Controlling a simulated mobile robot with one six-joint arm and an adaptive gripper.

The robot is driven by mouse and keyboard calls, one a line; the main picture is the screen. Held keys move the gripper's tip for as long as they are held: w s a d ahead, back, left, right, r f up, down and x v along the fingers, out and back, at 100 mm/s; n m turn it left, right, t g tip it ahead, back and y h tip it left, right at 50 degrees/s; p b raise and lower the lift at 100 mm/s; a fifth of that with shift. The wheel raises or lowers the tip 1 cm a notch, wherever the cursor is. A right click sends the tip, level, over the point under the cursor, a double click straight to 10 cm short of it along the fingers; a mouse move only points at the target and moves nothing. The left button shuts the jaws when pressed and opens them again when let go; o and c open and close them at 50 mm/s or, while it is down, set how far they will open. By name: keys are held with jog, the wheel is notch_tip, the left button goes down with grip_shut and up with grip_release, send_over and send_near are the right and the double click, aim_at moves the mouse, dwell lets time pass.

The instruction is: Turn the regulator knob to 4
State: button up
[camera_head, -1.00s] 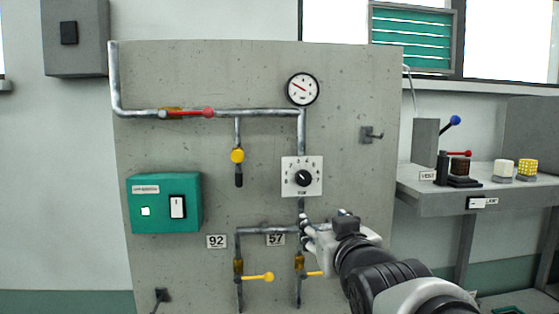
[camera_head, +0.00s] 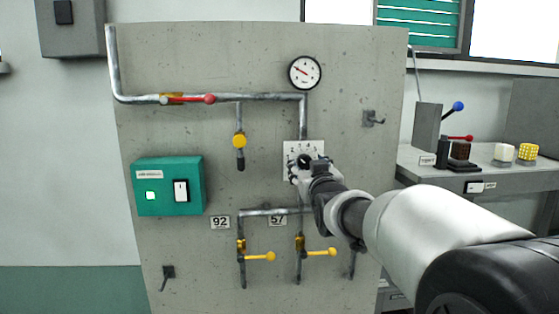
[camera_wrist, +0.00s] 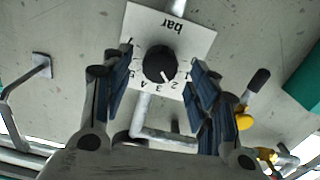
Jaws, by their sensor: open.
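The regulator knob (camera_wrist: 160,63) is a round black knob on a white square plate (camera_wrist: 196,38) with numbers around it. The wrist view shows it upside down. Its white mark points to the lower right there, near the 2, though the small digits are hard to read. My gripper (camera_wrist: 161,66) is open, with one finger on each side of the knob and visible gaps to both. I cannot tell whether the fingertips reach its depth. In the head view my gripper (camera_head: 301,173) covers the plate's lower part; the knob (camera_head: 304,160) shows just above it.
A pressure gauge (camera_head: 305,72) sits above on the pipe. A red-handled valve (camera_head: 190,99) and a yellow-capped one (camera_head: 239,141) are to the left. Two yellow levers (camera_head: 262,256) are below. A green switch box (camera_head: 168,186) is at left. A bench (camera_head: 500,178) stands at right.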

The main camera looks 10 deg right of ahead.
aim_at(305, 163)
jog(key=shift+w, duration=1.4)
jog(key=c, duration=1.1)
jog(key=shift+o, duration=0.2)
